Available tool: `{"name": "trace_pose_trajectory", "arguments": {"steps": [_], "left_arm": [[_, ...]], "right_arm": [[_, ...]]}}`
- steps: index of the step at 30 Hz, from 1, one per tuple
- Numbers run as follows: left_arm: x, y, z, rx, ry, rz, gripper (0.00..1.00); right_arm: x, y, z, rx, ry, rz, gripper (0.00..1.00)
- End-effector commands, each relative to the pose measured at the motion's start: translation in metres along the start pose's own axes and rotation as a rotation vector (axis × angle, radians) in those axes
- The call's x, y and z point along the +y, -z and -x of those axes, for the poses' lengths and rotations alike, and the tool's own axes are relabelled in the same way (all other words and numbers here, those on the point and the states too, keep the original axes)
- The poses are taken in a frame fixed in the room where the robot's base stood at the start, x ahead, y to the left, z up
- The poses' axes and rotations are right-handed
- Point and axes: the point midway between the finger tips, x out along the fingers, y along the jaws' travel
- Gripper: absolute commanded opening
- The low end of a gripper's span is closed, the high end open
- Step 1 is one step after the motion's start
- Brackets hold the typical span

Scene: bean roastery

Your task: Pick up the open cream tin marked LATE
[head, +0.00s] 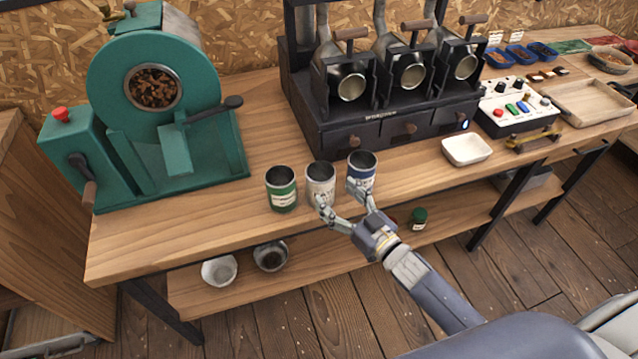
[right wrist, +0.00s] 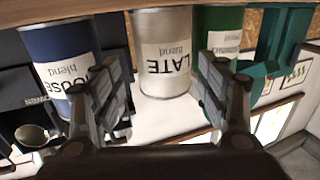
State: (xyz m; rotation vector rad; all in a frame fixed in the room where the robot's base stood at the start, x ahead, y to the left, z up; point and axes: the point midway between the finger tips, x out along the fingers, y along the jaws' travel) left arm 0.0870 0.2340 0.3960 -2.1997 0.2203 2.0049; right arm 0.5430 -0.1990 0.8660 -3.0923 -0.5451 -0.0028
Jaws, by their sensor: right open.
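The open cream tin marked LATE (head: 320,181) stands upright near the bench's front edge, between a green tin (head: 282,191) and a blue tin (head: 363,166). In the right wrist view the cream tin (right wrist: 163,52) appears upside down, centred between my fingers. There the blue tin marked HOUSE (right wrist: 62,55) is on the left and the green tin (right wrist: 217,50) on the right. My right gripper (head: 339,198) is open and empty at the front of the cream tin, one finger overlapping its lower front, the other overlapping the blue tin. Contact cannot be told. My left gripper is not in view.
A teal roaster (head: 165,100) stands left on the wooden bench (head: 160,235). A dark sample roaster (head: 390,110) stands behind the tins. A white dish (head: 467,150) is to the right. The lower shelf holds two bowls and a small green jar (head: 418,217).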

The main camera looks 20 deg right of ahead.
Motion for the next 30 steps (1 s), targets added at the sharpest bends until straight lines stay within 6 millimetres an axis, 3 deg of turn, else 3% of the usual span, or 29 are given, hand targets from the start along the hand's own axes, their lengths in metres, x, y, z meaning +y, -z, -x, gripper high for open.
{"name": "trace_pose_trajectory", "arguments": {"steps": [8, 16, 26, 30], "left_arm": [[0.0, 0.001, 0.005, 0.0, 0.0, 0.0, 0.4], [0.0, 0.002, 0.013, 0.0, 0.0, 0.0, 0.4], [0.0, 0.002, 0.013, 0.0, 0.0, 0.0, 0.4], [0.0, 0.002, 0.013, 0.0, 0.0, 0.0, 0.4]], "right_arm": [[-0.001, 0.001, -0.022, 0.0, 0.0, -0.001, 0.68], [-0.004, -0.001, -0.058, 0.001, 0.0, 0.0, 0.68], [-0.004, -0.002, -0.066, -0.001, 0.0, 0.001, 0.68], [-0.004, -0.002, -0.066, -0.001, 0.0, 0.0, 0.41]]}}
